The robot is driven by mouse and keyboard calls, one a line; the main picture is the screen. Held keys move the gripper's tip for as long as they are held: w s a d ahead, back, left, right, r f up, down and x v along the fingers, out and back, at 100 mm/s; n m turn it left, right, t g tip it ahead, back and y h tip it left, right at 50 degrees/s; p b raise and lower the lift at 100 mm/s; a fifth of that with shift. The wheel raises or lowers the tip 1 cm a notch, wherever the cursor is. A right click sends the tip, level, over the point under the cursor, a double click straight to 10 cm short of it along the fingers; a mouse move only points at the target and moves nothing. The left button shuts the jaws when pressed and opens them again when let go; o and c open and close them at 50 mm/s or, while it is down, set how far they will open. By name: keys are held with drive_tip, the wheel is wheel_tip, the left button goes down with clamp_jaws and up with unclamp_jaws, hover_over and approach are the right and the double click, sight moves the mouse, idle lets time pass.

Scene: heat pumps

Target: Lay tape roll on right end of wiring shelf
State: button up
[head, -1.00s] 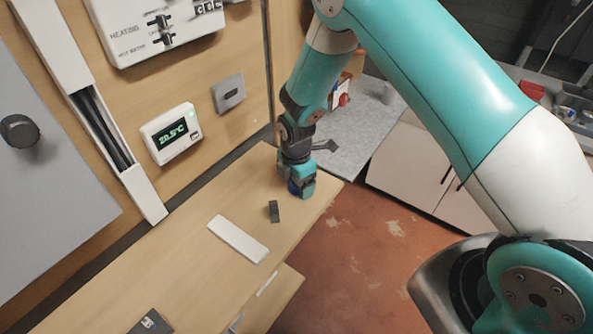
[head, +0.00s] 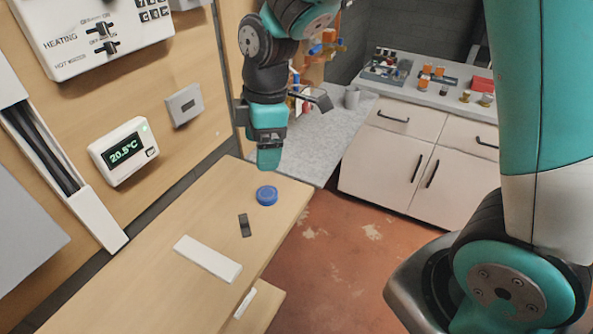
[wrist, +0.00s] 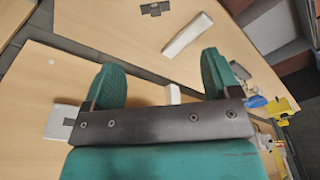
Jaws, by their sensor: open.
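The blue tape roll (head: 266,195) lies flat on the right end of the wooden wiring shelf (head: 292,192), a little in from the edge. My gripper (head: 268,168) is above and just behind it in the head view, apart from it, fingers pointing down. In the wrist view my gripper (wrist: 162,78) shows two teal fingers spread apart with nothing held between them. A small blue shape shows at the right of the wrist view, beside yellow parts; I cannot tell whether it is the roll.
A small dark block (head: 245,225) and a white flat bar (head: 207,260) lie on the shelf left of the roll. A thermostat (head: 124,152) and a switch plate (head: 185,105) are on the wall behind. A grey counter (head: 330,135) stands beyond the shelf's right end.

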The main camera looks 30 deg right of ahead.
drive_tip(key=s+a+r+m+y, duration=0.1)
drive_tip(key=s+r+m, duration=0.3)
drive_tip(key=s, duration=0.5)
drive_tip(key=s+r+m+y, duration=0.1)
drive_tip(key=s+r+m, duration=0.3)
drive_tip(key=s, duration=0.6)
drive_tip(key=shift+a+m+y, duration=0.3)
drive_tip(key=shift+a+m, duration=0.1)
drive_tip(key=shift+m, duration=0.2)
